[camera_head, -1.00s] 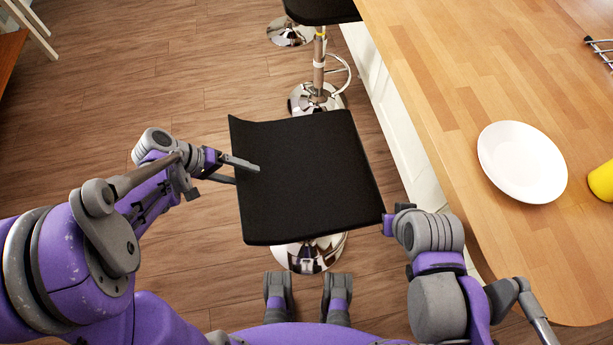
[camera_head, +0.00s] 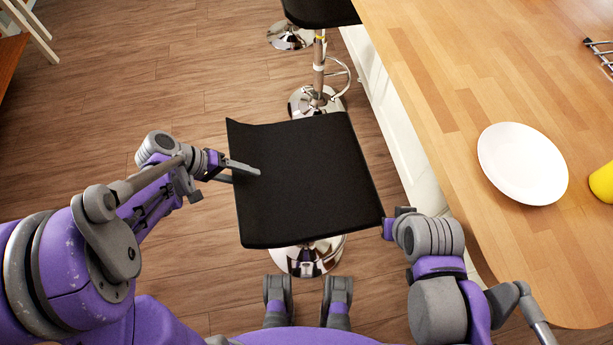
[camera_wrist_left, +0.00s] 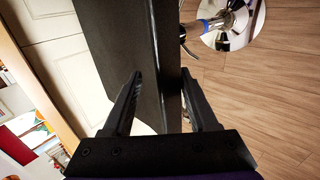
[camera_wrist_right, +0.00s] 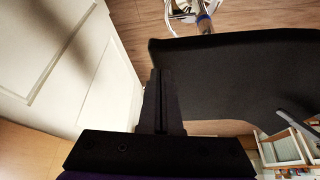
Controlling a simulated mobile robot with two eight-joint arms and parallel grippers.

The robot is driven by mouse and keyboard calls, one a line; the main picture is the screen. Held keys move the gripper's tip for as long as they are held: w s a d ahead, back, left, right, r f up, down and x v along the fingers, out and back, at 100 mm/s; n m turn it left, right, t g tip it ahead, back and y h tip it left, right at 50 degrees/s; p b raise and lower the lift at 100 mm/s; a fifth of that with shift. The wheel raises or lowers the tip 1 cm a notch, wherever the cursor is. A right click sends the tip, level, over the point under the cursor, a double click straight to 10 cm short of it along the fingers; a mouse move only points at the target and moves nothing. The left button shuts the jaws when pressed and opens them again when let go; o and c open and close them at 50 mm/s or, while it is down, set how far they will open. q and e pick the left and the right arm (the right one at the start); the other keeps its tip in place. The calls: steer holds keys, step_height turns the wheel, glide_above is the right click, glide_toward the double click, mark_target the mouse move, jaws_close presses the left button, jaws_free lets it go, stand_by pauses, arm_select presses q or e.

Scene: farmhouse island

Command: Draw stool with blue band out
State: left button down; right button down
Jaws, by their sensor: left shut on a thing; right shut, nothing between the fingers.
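The stool with the blue band has a black seat (camera_head: 305,180) that fills the middle of the head view, above a round chrome base (camera_head: 308,258). Its blue band (camera_wrist_left: 213,25) shows on the post in the left wrist view, and also in the right wrist view (camera_wrist_right: 203,17); the seat hides it from the head camera. My left gripper (camera_head: 248,170) is shut on the seat's left edge, one finger above and the other below. My right gripper (camera_wrist_right: 160,75) is shut and empty, close by the seat's right front corner.
A wooden island top (camera_head: 450,100) with a white plate (camera_head: 523,163) and a yellow cup (camera_head: 603,182) runs along the right, above a pale panelled side (camera_head: 400,140). Another black stool (camera_head: 320,10) with a yellow band stands beyond. The wooden floor (camera_head: 130,90) to the left is clear.

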arm_select(q)
steer(key=shift+s+a+f, duration=0.2)
steer(key=shift+a+f, duration=0.2)
steer(key=shift+a, duration=0.05)
steer(key=shift+s+a, duration=0.25)
steer(key=shift+a, duration=1)
steer(key=shift+s+a, duration=0.25)
steer(key=shift+a, duration=1.05)
steer(key=shift+s+a, duration=0.2)
steer(key=shift+a, duration=0.45)
steer(key=shift+s+a, duration=0.15)
steer(key=shift+a, duration=0.45)
steer(key=c, duration=0.5)
jaws_free()
steer(key=shift+c, duration=0.2)
steer(key=o, duration=0.5)
steer(key=shift+w+a, duration=0.1)
steer(key=shift+o, duration=0.2)
